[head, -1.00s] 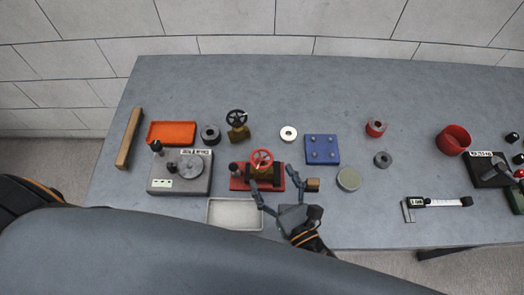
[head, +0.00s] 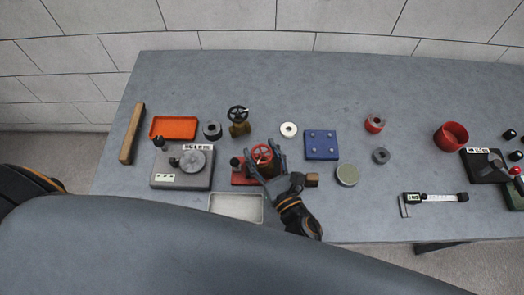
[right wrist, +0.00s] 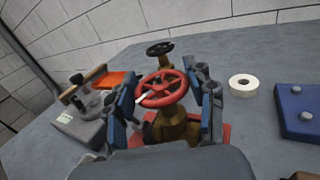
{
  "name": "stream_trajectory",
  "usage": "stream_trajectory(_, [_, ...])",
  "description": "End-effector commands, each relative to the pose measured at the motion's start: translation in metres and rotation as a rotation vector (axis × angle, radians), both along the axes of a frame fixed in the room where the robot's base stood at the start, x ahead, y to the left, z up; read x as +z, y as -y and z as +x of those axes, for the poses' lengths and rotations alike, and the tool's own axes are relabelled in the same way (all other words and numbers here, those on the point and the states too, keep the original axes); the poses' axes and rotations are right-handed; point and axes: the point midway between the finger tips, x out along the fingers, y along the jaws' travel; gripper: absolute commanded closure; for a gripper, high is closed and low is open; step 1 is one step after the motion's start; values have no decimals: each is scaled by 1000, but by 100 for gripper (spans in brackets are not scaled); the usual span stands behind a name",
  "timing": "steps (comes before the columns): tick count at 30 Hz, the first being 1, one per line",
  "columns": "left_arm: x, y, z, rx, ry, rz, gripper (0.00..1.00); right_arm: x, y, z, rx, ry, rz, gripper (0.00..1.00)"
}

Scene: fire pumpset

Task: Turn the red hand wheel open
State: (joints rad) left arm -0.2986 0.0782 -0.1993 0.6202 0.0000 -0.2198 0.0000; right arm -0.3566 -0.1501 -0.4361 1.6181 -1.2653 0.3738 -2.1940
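The red hand wheel (head: 262,154) sits on a brass valve on a red base plate (head: 239,180) at the table's near side. In the right wrist view the wheel (right wrist: 161,89) stands upright on the brass body (right wrist: 172,124), slightly tilted, with a small white mark at its left. My right gripper (head: 264,162) is open, with one finger on each side of the wheel. In the right wrist view its blue-and-grey fingers (right wrist: 168,100) flank the wheel with gaps; I cannot tell whether either touches. The hand hides part of the base. My left gripper is out of view.
A black-wheeled valve (head: 238,120) stands behind. A grey dial fixture (head: 172,180) is at left, a white tray (head: 236,208) in front, a small brass block (head: 312,180) and blue plate (head: 321,146) at right.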

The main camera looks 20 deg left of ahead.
Motion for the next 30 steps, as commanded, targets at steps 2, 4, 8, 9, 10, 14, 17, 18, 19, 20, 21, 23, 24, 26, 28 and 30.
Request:
stream_trajectory(2, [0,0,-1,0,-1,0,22,0,0,0,0,1,-1,77])
stream_trajectory(4, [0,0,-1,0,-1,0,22,0,0,0,1,1,-1,77])
stream_trajectory(8, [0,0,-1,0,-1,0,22,0,0,0,13,3,-3,77])
stream_trajectory(9, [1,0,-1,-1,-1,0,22,0,1,0,21,3,-4,77])
stream_trajectory(10, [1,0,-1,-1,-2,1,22,0,1,0,29,3,-4,77])
stream_trajectory(14, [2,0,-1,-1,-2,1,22,0,1,0,82,5,-6,78])
stream_trajectory(17, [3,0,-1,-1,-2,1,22,-1,1,0,144,5,-9,78])
stream_trajectory(18, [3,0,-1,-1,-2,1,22,-1,2,1,174,6,-9,78])
stream_trajectory(19, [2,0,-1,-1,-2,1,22,-1,1,1,199,5,-9,78])
stream_trajectory(20, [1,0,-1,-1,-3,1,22,-1,2,1,223,7,-10,78])
stream_trajectory(21, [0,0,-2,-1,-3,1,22,-2,2,1,258,7,-10,78])
stream_trajectory(23, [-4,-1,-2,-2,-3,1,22,-3,2,1,313,6,-9,78])
stream_trajectory(24, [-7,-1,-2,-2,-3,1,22,-4,2,2,351,7,-10,78])
stream_trajectory(26, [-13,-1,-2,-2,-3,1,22,-5,2,1,408,7,-10,78])
stream_trajectory(28, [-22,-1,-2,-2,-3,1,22,-6,2,2,474,7,-10,78])
stream_trajectory(30, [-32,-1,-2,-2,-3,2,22,-8,2,2,541,7,-10,78])
